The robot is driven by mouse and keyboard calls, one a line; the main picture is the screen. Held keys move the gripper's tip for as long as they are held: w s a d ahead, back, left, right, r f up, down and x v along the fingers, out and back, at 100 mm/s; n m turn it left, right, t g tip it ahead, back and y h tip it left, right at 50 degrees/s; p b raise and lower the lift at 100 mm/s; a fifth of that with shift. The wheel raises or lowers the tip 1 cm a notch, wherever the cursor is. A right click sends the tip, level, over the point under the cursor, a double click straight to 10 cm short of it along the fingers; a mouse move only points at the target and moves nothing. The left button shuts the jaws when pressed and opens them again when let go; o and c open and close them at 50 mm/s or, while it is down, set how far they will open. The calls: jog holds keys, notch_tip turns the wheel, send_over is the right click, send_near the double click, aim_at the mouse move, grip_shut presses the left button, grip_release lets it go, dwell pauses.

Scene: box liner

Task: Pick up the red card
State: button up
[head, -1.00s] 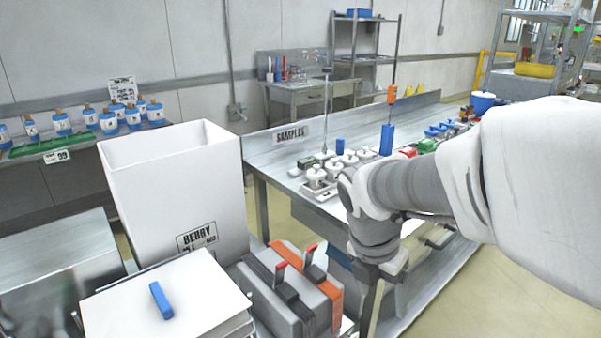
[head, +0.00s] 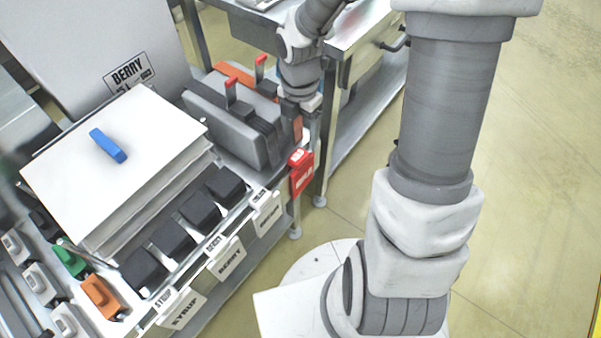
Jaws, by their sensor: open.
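The red card (head: 303,180) hangs at the right end of the label row on the front edge of the bench, with pale lettering too small to read. A small red piece (head: 297,157) sits just above it. My gripper (head: 303,112) points down just above and behind the red card, beside the grey cases. Its fingers are small and partly hidden; they appear open and apart from the card.
Grey cases with red-tipped handles (head: 232,125) stand left of my gripper. White labels (head: 230,258) hang left of the card, below black blocks (head: 172,240).

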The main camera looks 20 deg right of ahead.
aim_at(298, 156)
jog(key=f+b, duration=0.1)
jog(key=f, duration=0.2)
jog(key=f+b, duration=0.2)
jog(key=f, duration=0.2)
jog(key=shift+a+f, duration=0.2)
jog(key=shift+f, duration=0.1)
grip_shut()
jog(key=shift+r, duration=0.1)
